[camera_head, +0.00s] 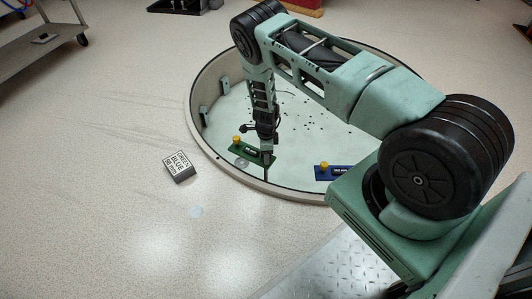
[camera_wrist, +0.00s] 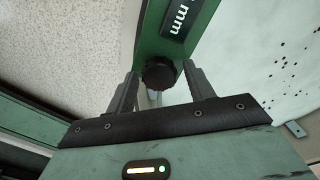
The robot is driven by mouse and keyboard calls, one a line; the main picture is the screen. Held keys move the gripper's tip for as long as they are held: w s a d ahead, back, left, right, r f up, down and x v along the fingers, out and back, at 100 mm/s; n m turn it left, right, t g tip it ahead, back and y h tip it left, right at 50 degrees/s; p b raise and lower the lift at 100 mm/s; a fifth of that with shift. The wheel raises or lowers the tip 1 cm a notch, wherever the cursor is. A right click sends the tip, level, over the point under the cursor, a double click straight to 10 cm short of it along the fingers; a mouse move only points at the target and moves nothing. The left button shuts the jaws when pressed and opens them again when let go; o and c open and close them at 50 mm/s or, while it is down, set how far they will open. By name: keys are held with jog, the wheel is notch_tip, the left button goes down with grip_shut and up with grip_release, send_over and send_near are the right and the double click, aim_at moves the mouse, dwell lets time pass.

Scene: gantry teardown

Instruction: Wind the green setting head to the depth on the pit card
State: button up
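The green setting head (camera_head: 262,159) stands inside the round pit near its front rim, with a yellow knob (camera_head: 237,140) at its left end. In the wrist view its green body (camera_wrist: 205,22) shows a dark display reading "mm"; the digits are out of frame. My gripper (camera_wrist: 161,70) is open, its two fingers on either side of a dark ribbed knob (camera_wrist: 159,73), with a small gap showing on each side. In the head view my gripper (camera_head: 267,152) points down at the green head. The pit card (camera_head: 180,166) reads GREEN and BLUE; its numbers are too small to read surely.
A blue setting head (camera_head: 335,173) with a yellow knob stands to the right in the pit. The raised pit rim (camera_head: 201,146) curves around both heads. A grey cart (camera_head: 38,45) stands at the upper left. The speckled floor left of the pit is mostly clear.

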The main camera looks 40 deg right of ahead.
jog(key=shift+r, duration=0.1)
notch_tip(320, 180, up, 17)
jog(key=p, duration=0.6)
jog(key=shift+r, duration=0.1)
dwell(0.4)
